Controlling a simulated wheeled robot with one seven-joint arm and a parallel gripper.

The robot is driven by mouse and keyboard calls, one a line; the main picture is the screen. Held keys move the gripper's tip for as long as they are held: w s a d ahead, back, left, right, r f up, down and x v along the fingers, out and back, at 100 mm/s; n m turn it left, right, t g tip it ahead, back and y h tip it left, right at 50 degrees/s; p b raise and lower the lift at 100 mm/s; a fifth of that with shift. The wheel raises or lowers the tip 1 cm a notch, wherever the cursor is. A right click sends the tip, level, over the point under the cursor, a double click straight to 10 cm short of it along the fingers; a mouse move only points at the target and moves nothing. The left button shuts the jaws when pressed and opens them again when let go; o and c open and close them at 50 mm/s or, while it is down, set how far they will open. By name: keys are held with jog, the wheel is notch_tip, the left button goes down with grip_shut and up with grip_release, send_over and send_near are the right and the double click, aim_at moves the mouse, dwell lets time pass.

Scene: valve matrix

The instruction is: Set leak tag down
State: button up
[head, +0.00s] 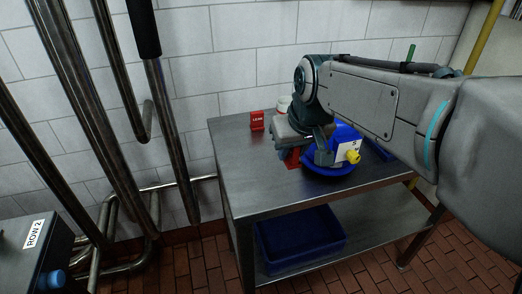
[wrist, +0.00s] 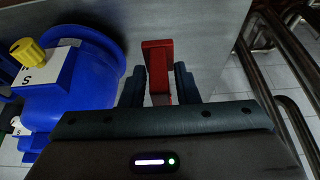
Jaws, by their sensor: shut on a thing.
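A red leak tag (wrist: 157,58) is between the two fingers of my gripper (wrist: 159,84) in the wrist view. In the head view my gripper (head: 304,155) is low over the left half of the steel table (head: 236,150), and part of the held red tag (head: 291,160) shows below it. I cannot tell whether the held tag touches the tabletop. A second red tag (head: 257,121), lettered in white, stands upright at the table's back left corner. The face of the held tag is hidden.
A blue vessel (head: 328,170) with a white label block and yellow knob (head: 353,156) stands close right of my gripper. A pale container (head: 284,103) is behind. A blue bin (head: 300,238) is on the lower shelf. Steel pipes (head: 172,140) rise at left.

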jog(key=w+a+f, duration=0.2)
jog(key=a, duration=0.1)
jog(key=w+a+f, duration=0.3)
jog(key=shift+w+a+f, duration=0.15)
jog(key=shift+w+a, duration=0.1)
jog(key=shift+w, duration=0.1)
jog(key=shift+f+b, duration=0.55)
jog(key=shift+f, duration=1.4)
jog(key=shift+f, duration=0.1)
jog(key=o, duration=1)
jog(key=shift+c, duration=0.2)
jog(key=p+v, duration=0.2)
jog(key=v, duration=1)
jog(key=s+d+f+m+g+h, duration=0.1)
jog(key=s+d+f+m+g, duration=0.1)
jog(key=s+d+f, duration=0.9)
jog(key=s+d+m, duration=0.1)
jog(key=s, duration=0.2)
jog(key=shift+s+d+f, duration=0.15)
jog(key=shift+s+d, duration=0.05)
jog(key=shift+d, duration=0.05)
